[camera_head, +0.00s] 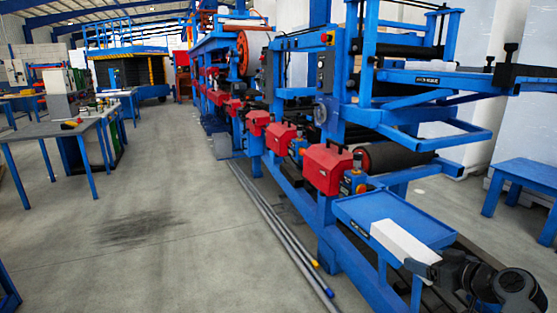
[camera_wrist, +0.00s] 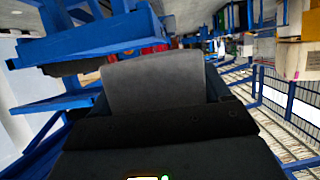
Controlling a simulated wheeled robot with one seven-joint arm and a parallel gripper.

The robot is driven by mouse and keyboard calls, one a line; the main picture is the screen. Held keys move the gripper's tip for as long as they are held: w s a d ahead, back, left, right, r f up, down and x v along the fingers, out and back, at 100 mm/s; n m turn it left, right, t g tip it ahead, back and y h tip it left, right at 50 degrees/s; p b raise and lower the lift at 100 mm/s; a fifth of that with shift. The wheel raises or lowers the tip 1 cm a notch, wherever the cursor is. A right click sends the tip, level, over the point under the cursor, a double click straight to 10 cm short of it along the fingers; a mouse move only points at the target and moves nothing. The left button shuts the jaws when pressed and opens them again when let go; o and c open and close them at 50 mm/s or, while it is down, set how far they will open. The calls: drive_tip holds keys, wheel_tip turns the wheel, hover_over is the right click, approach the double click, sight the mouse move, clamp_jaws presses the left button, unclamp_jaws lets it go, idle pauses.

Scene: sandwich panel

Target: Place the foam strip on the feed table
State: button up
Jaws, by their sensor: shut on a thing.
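The foam strip (camera_head: 403,240) is a long white bar in the head view. It lies over the near part of the blue feed table (camera_head: 408,211), its near end reaching past the table's edge. I cannot tell whether it touches the table top. My black gripper (camera_head: 434,270) is shut on the strip's near end, at the lower right. In the wrist view, a grey shaded block (camera_wrist: 155,82) stands out beyond the dark gripper body; it seems to be the strip. The fingers' contact is hidden there.
The blue machine line with red boxes (camera_head: 326,167) runs back behind the feed table. Long pipes (camera_head: 283,235) lie on the floor to its left. A blue side table (camera_head: 527,174) stands at the right. The grey floor at left centre is open.

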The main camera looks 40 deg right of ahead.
drive_tip(key=w+a+f, duration=0.6)
drive_tip(key=a+f, duration=0.1)
drive_tip(key=a, duration=0.4)
drive_tip(key=w+a+f+n+y, duration=0.1)
drive_tip(key=a+f, duration=0.1)
drive_tip(key=a, duration=0.8)
drive_tip(key=w+a+f+n+y, duration=0.1)
drive_tip(key=a+f, duration=0.2)
drive_tip(key=a, duration=0.7)
drive_tip(key=w+a+f+n+y, duration=0.1)
drive_tip(key=a+f, duration=0.2)
drive_tip(key=a, duration=0.7)
drive_tip(key=shift+a+y, duration=0.15)
drive_tip(key=shift+y, duration=0.15)
